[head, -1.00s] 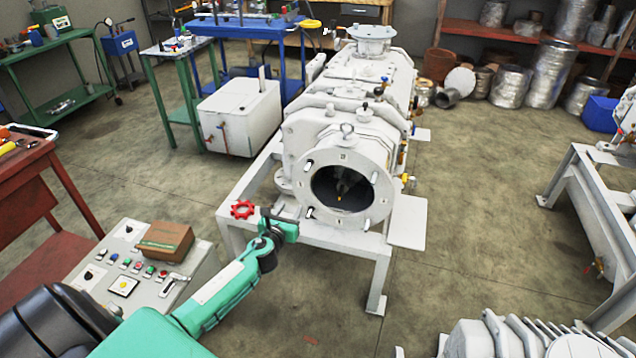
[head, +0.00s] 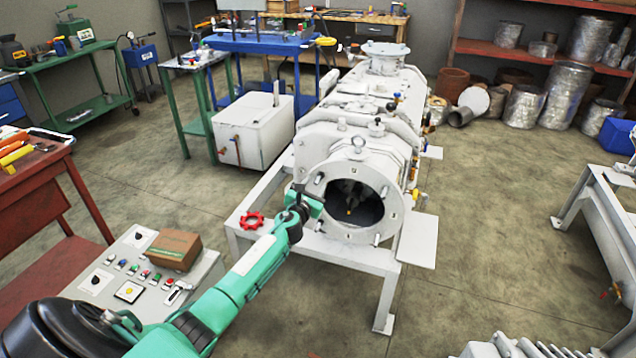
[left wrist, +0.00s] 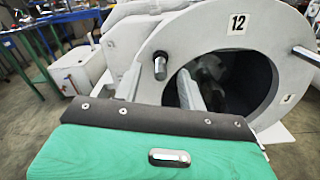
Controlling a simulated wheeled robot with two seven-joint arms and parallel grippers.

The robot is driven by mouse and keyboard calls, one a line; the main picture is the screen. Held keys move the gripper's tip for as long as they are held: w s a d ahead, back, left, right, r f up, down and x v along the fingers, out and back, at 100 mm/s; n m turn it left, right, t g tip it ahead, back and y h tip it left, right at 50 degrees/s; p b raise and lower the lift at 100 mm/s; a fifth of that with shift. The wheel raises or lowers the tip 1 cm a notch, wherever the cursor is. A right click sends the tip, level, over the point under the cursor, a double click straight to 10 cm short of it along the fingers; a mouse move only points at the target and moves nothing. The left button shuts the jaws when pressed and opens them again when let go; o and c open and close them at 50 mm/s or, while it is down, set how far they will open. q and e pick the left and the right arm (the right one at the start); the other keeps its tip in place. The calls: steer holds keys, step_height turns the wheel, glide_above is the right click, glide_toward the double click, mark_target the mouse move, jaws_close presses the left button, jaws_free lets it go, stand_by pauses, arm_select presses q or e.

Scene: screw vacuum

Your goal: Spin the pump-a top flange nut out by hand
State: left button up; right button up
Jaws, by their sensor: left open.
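The pump's white end flange (head: 352,231) faces me, with a dark round bore and short studs around its face. In the left wrist view the flange (left wrist: 210,40) bears the labels 12 and 3. One stud (left wrist: 160,66) stands at its upper left, and another (left wrist: 305,56) at its right. I cannot clearly make out a separate nut on either. My left gripper (head: 313,197) is at the flange's left side. In the left wrist view its fingers (left wrist: 160,88) are spread and empty, with the upper-left stud in the gap beyond them, apparently not gripped. My right gripper is not in view.
A red handwheel (head: 252,221) is just left of my left arm. A control panel (head: 150,262) with a brown box (head: 173,250) stands at the lower left. The pump rests on a white frame (head: 388,285).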

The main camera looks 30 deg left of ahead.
arm_select(q)
steer(key=shift+b+x, duration=0.35)
steer(key=shift+x, duration=1.45)
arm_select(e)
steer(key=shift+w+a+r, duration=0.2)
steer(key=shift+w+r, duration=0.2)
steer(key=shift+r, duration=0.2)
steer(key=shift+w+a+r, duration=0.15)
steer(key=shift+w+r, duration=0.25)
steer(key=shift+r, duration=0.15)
arm_select(q)
jaws_close()
